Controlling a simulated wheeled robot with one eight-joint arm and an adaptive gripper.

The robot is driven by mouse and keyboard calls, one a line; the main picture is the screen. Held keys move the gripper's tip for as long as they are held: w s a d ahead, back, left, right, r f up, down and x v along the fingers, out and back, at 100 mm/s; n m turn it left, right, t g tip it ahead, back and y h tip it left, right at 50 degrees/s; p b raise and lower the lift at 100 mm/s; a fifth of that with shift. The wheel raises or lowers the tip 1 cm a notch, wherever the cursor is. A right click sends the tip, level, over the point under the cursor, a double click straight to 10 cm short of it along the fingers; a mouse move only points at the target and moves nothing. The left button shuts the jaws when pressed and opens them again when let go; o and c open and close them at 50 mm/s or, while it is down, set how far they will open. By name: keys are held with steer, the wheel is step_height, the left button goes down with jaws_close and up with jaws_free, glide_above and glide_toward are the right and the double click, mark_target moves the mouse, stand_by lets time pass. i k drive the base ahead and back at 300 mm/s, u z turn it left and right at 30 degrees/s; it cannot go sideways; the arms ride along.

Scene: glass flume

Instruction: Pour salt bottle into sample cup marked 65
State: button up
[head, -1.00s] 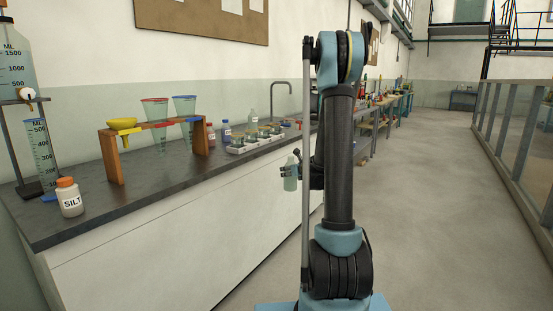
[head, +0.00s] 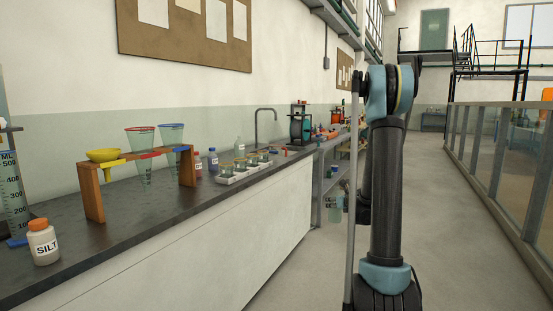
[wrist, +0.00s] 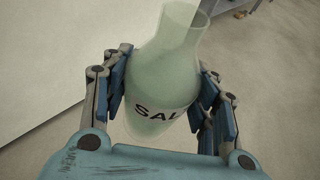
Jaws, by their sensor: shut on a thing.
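The salt bottle (wrist: 165,75) is pale green and translucent, with an open neck and a partly hidden black label reading "SAL". My gripper (wrist: 164,88) is shut on it, with blue finger pads on both sides. In the head view the bottle (head: 335,213) hangs in front of the bench end, beside my arm, looking roughly upright. Several sample cups (head: 252,158) stand in a white tray (head: 228,178) on the bench, left of and apart from the bottle. Their markings are too small to read, so I cannot tell which is 65.
The dark bench top (head: 140,215) also holds a SILT bottle (head: 43,243), a wooden stand (head: 93,197) with funnels, small bottles (head: 213,160) and a sink tap (head: 258,122). The floor (head: 300,270) is clear between the bench and the glass flume (head: 500,145).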

mark_target(252, 159)
steer(key=z, duration=0.45)
steer(key=k, duration=1.25)
steer(key=u, duration=0.9)
steer(key=i, duration=1)
steer(key=z, duration=0.05)
